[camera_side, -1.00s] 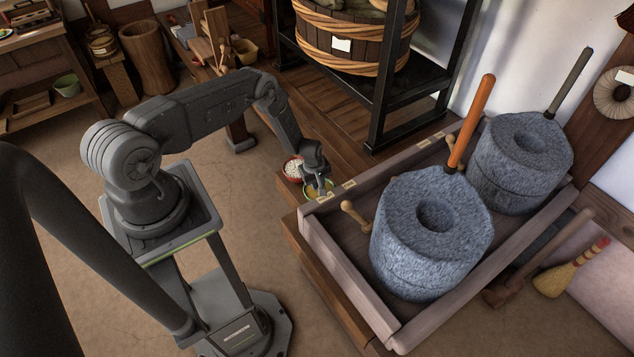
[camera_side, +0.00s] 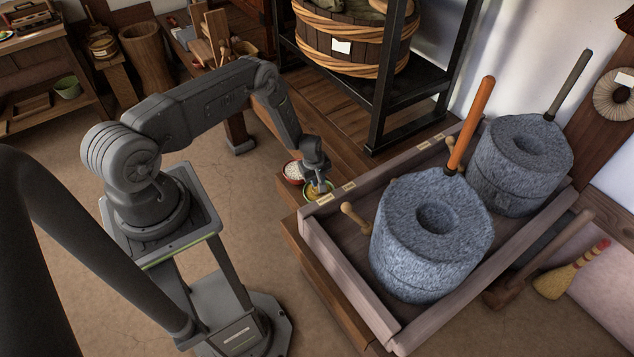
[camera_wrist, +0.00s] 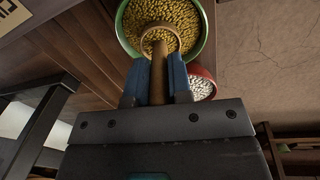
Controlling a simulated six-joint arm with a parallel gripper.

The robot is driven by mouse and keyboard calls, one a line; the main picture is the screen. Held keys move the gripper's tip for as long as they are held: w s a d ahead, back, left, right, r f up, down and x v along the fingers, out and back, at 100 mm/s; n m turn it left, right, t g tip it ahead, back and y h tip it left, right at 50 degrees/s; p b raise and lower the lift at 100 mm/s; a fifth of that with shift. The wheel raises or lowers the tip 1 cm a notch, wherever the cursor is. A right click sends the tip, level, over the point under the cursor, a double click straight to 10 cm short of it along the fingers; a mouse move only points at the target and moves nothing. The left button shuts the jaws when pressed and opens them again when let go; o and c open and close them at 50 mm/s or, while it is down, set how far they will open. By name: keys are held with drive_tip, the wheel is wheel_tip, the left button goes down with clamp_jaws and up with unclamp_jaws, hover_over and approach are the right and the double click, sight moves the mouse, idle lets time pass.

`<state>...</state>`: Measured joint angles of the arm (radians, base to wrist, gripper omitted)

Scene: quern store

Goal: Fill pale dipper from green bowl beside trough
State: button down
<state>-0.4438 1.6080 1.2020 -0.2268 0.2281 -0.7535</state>
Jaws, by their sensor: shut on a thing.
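The green bowl (camera_wrist: 125,42), full of yellow grain, stands beside the trough; it also shows in the side view (camera_side: 309,194), partly hidden by my gripper. My gripper (camera_wrist: 160,72) is shut on the brown handle of the pale dipper (camera_wrist: 176,39). In the wrist view the dipper's round rim lies over the grain, inside the bowl's outline. Yellow grain shows within the rim; I cannot tell how deep the dipper sits or how full it is. The wooden trough (camera_side: 330,262) is just right of the bowl in the side view.
A red bowl of white grain (camera_side: 292,172) stands close to the green bowl and also shows in the wrist view (camera_wrist: 203,86). Two stone querns (camera_side: 425,262) with upright handles fill the trough. A black rack (camera_side: 383,100) holding a tub stands behind.

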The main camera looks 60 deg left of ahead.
drive_tip(key=shift+r, duration=2.5)
